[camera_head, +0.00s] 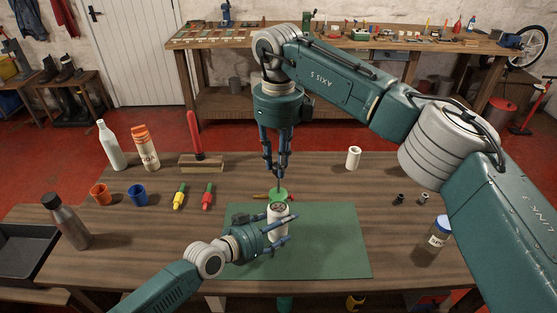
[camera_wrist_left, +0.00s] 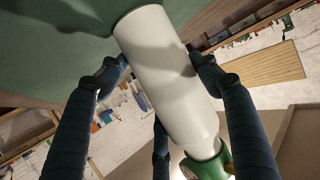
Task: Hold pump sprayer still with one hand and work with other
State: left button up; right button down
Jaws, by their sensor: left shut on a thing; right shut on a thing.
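The pump sprayer (camera_head: 278,213), a white cylinder with a green top, stands on the green mat (camera_head: 335,245). My left gripper (camera_head: 281,231) is shut around its white body from the left. In the left wrist view the white body (camera_wrist_left: 170,75) lies between my left gripper's fingers (camera_wrist_left: 160,80), with the green top at the lower right. My right gripper (camera_head: 276,172) is directly above the sprayer, pointing down, its fingers closed together. A thin rod runs from these fingertips to the green top; the fingers hide what they grip, apparently the sprayer's pump handle.
A grey bottle (camera_head: 66,221) is at the left, a labelled jar (camera_head: 438,233) at the right. The mat's right side is clear.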

aim_at(278, 192)
notch_tip(278, 192, down, 6)
jog(key=shift+f, duration=0.2)
jog(key=c, duration=1.5)
grip_release()
jog(key=shift+f, duration=0.1)
jog(key=shift+o, duration=0.2)
jog(key=shift+a, duration=0.1)
notch_tip(278, 192, up, 12)
jog(key=shift+r, duration=0.1)
